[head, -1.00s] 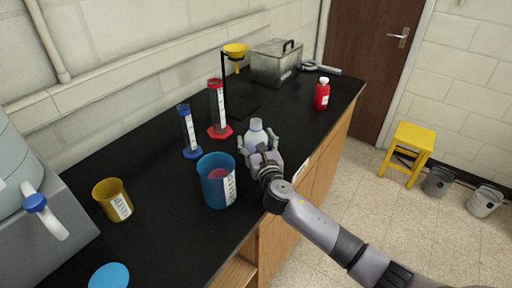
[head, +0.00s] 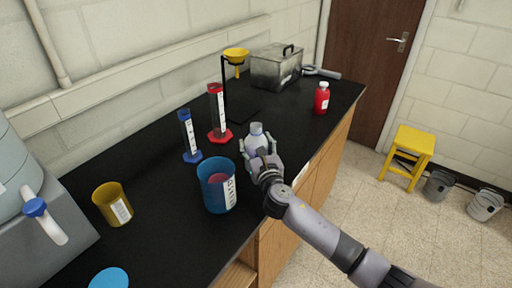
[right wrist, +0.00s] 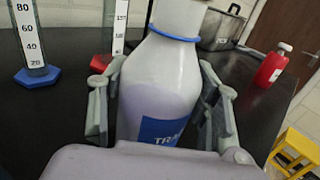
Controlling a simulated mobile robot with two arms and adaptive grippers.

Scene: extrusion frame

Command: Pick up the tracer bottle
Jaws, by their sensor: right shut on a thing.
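The tracer bottle (head: 257,138) is a pale, translucent bottle with a white cap at the front edge of the black bench. In the right wrist view the bottle (right wrist: 158,85) fills the middle, with a blue neck ring and a blue label starting "TRA". My right gripper (head: 259,147) is shut on it, one finger on each side of its body. The bottle looks close to upright. Its base is hidden behind the gripper, so I cannot tell whether it touches the bench. My left gripper is not in view.
A blue beaker (head: 214,190) stands close to the left of the gripper. Behind are a blue cylinder (head: 188,132), a red cylinder (head: 219,115) and a yellow funnel on a stand (head: 236,55). A red bottle (head: 321,99) stands right; bench between is clear.

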